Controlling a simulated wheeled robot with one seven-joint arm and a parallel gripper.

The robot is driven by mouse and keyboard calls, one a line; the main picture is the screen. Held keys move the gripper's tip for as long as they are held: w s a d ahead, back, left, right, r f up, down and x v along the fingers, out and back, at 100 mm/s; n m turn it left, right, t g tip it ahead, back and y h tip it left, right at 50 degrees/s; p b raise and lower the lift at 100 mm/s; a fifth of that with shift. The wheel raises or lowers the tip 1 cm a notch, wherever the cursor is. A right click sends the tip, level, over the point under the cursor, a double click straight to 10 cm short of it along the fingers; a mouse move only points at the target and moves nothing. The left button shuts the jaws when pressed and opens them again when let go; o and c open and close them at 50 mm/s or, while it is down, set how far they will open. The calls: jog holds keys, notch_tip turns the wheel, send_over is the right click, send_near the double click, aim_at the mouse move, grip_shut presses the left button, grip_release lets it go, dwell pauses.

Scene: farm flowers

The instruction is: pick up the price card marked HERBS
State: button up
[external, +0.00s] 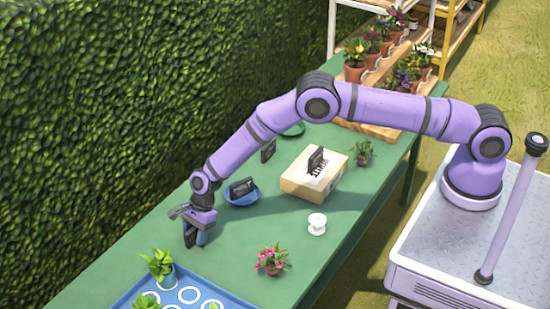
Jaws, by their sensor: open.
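Several small dark price cards are in the external view, and their lettering is too small to read, so I cannot tell which is HERBS. One dark card (241,187) stands in a blue bowl (243,200). Another dark card (268,151) stands on the green table behind the bowl. A third dark card (317,160) is upright on a wooden box (297,188). My gripper (196,240) is open, pointing down low over the table, to the left of and nearer than the blue bowl. Whether anything is between its fingers is unclear.
A blue tray (125,302) with potted seedlings and white rings is at the front left. A pink-flowered plant (272,260), a white spool (317,224) and a small plant (362,152) stand on the table (225,265). A hedge (110,100) lines the left side.

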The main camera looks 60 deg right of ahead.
grip_shut()
jog(key=shift+r, duration=0.1)
